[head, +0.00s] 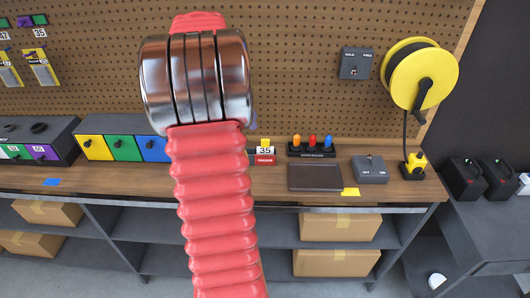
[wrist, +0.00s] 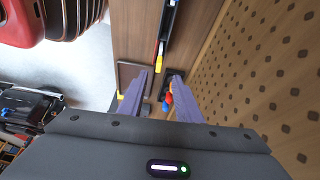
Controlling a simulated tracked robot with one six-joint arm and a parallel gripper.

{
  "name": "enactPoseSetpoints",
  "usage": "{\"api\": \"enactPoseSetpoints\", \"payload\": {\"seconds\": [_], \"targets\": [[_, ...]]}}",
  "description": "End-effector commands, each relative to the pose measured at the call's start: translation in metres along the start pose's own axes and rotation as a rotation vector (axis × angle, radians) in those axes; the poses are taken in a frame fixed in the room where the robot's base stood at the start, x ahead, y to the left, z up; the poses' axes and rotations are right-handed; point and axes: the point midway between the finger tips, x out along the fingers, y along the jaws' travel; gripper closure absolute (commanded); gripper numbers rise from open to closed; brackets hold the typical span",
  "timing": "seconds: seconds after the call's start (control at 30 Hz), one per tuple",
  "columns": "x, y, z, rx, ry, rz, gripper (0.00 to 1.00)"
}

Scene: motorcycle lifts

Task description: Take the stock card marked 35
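A small white card marked 35 (head: 265,150) stands on the bench, just right of my red arm in the head view. A yellow block is above it and a red label below. A white tag also marked 35 (head: 40,32) is on the pegboard at far left, above a hanging yellow pack (head: 43,72). In the wrist view my gripper (wrist: 159,78) is open with purple fingers apart and nothing seen held. A small yellow and red item (wrist: 159,55) lies beyond the fingertips; its marking cannot be read. My arm hides the gripper in the head view.
A holder with orange, red and blue pegs (head: 312,148) stands right of the white card. A dark flat tray (head: 315,178) and a grey switch box (head: 370,170) lie further right. Coloured drawers (head: 123,147) stand left. A yellow reel (head: 440,80) hangs at right.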

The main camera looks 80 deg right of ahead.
Motion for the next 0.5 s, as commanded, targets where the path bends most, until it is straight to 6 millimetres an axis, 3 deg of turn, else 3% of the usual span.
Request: {"api": "enactPoseSetpoints", "payload": {"seconds": [0.3,0.5], "targets": [[0.048,0.001,0.0,-0.001,0.001,0.003,0.69],[0.056,0.0,0.001,-0.002,0.0,0.0,0.69]]}}
